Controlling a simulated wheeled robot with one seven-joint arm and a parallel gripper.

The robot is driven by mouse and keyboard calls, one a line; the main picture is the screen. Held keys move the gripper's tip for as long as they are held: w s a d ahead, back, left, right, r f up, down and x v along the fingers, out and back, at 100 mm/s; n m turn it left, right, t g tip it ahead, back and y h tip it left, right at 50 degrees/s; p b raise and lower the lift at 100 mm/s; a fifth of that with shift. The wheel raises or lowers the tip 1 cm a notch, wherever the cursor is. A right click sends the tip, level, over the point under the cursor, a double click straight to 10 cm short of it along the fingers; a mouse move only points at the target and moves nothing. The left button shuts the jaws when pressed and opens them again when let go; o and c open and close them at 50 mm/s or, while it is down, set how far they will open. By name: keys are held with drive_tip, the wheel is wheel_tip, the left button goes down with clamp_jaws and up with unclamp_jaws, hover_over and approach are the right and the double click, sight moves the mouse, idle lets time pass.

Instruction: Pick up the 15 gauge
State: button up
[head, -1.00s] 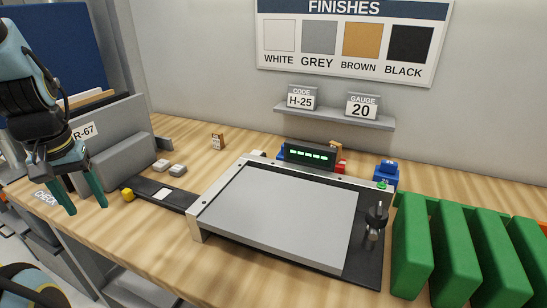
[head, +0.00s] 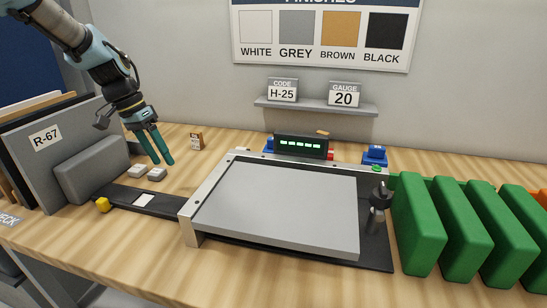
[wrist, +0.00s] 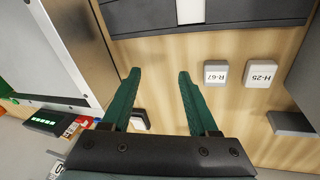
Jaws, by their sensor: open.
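No label reading 15 is legible in either view. A small brown block with a pale face (head: 197,141) stands at the back of the bench; its marking is too small to read. My gripper (head: 163,162) is open and empty, pointing down above the bench, left of and nearer than that block. In the wrist view the open fingers (wrist: 158,72) have bare wood between them. A small pale-topped piece (wrist: 140,118) shows partly behind the left finger. The "GAUGE 20" sign (head: 344,94) is on the wall shelf (head: 316,107).
Green blocks (head: 420,225) stand at right.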

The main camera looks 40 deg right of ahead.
sight(271, 138)
drive_tip(key=d+m+g+h+b, duration=0.1)
drive_tip(key=d+m+g, duration=0.1)
drive_tip(key=d, duration=0.5)
drive_tip(key=s+d+m+g+h+b, duration=0.1)
drive_tip(key=d+m+g+b, duration=0.1)
drive_tip(key=d+m, duration=0.2)
drive_tip(key=d+m+g+h+b, duration=0.1)
drive_tip(key=d+m, duration=0.3)
drive_tip(key=d, duration=0.6)
drive_tip(key=shift+s+d+r+g, duration=0.1)
drive_tip(key=shift+s+d+g, duration=0.1)
drive_tip(key=shift+s+g, duration=0.15)
drive_tip(key=d+m, duration=0.1)
drive_tip(key=d+m+g+h+b, duration=0.1)
drive_tip(key=w+d+m+g+b, duration=0.1)
drive_tip(key=shift+w+r, duration=0.1)
drive_tip(key=shift+r, duration=0.3)
drive_tip(key=shift+w+d+r+m+g+h, duration=0.15)
drive_tip(key=shift+w+d+m+g+h, duration=0.1)
drive_tip(key=shift+w+m+g+h, duration=0.45)
drive_tip(key=shift+s+d, duration=0.15)
drive_tip(key=shift+s, duration=0.2)
drive_tip(key=p+x, duration=0.3)
drive_tip(key=x, duration=0.6)
drive_tip(key=shift+f+p, duration=0.2)
drive_tip(key=shift+p, duration=0.2)
drive_tip(key=shift+s+d+f, duration=0.2)
drive_tip(key=shift+s+f, duration=0.15)
drive_tip(key=shift+f, duration=0.05)
clamp_jaws()
